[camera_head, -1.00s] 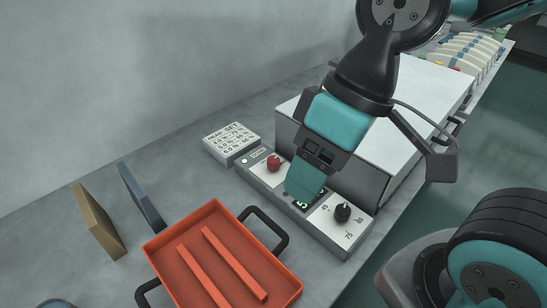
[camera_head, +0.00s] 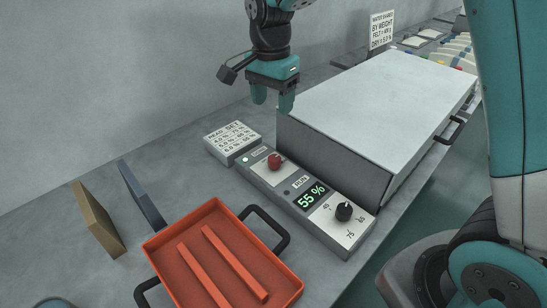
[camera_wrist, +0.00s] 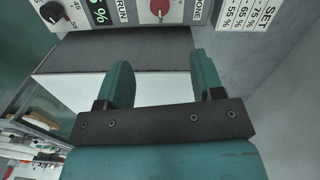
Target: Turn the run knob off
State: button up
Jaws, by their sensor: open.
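The control panel (camera_head: 325,229) lies along the front of the big pale box. Its red knob (camera_head: 274,161) sits between the DONE and RUN labels and also shows at the top of the wrist view (camera_wrist: 160,8), with a pale pointer mark. The head view is too small to read its setting. The panel display (camera_head: 311,196) reads 55 %. A black dial (camera_head: 344,211) sits at the panel's right end. My gripper (camera_head: 272,98) is open and empty, above and behind the red knob, apart from it. In the wrist view, its two teal fingers (camera_wrist: 162,75) are spread.
The pale box (camera_head: 380,105) stands behind the panel. An orange tray (camera_head: 165,236) with two bars is in front. A SET card block (camera_head: 232,141) is left of the panel. A tan board (camera_head: 97,220) and blue-grey board (camera_head: 141,194) stand at left.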

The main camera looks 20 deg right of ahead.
aim_at(274, 158)
jog(key=f, duration=1.6)
jog(key=shift+s+d+f+p, duration=0.1)
jog(key=shift+s+f+p, duration=0.1)
jog(key=shift+p, duration=0.15)
jog(key=c, duration=0.9)
